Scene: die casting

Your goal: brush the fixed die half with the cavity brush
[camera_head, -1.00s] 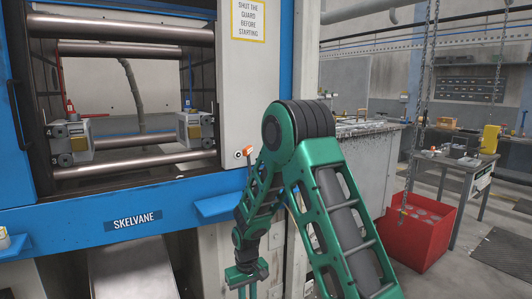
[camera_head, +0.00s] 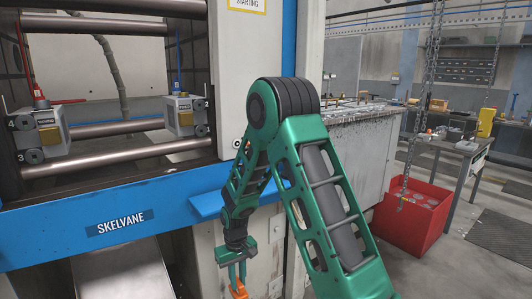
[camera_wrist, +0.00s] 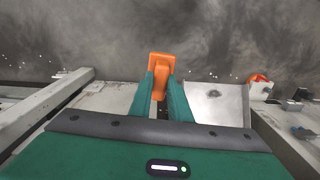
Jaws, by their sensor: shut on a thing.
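My gripper (camera_head: 237,272) points down in front of the machine, below its blue ledge. It is shut on an orange piece, taken as the cavity brush (camera_head: 239,291), which also shows between the fingertips in the wrist view (camera_wrist: 162,68). Its bristles cannot be made out. Two grey die blocks with yellowish plates stand apart inside the machine opening: a left block (camera_head: 42,119) and a right block (camera_head: 178,104). Which is the fixed die half is not marked. My gripper is below and to the right of both, clear of them.
Thick tie bars (camera_head: 115,155) cross the opening below the blocks. A blue ledge (camera_head: 207,204) juts out beside my arm. A white panel edges the opening on the right. A red bin (camera_head: 430,225) and a side table (camera_head: 462,145) stand to the right.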

